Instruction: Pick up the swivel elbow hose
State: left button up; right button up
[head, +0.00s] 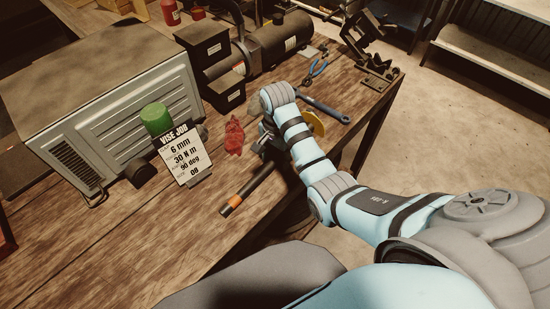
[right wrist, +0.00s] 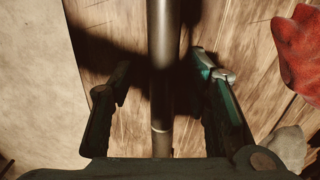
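My right gripper (head: 268,146) reaches down over the workbench near its front edge, mostly hidden by its own arm in the head view. In the right wrist view its fingers (right wrist: 163,80) are open, one on each side of a straight grey metal rod (right wrist: 163,28). Gaps show between rod and fingers. In the head view a dark rod with an orange band (head: 244,192) runs from below the gripper toward the lower left. I cannot tell whether this rod is the swivel elbow hose; no elbow is clearly visible. My left gripper is out of view.
A red cloth (head: 234,136) lies left of the gripper. A vise job card (head: 181,157), a green cylinder (head: 156,119) and a grey vented machine (head: 105,100) stand left. Blue-handled pliers (head: 316,70) and a blue tool (head: 326,110) lie beyond. Open floor lies right of the bench.

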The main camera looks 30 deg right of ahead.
jog(key=shift+a, duration=0.1)
jog(key=shift+c, duration=1.4)
jog(key=shift+a+r, duration=0.1)
jog(key=shift+a, duration=0.05)
grip_shut()
jog(key=shift+r, duration=0.1)
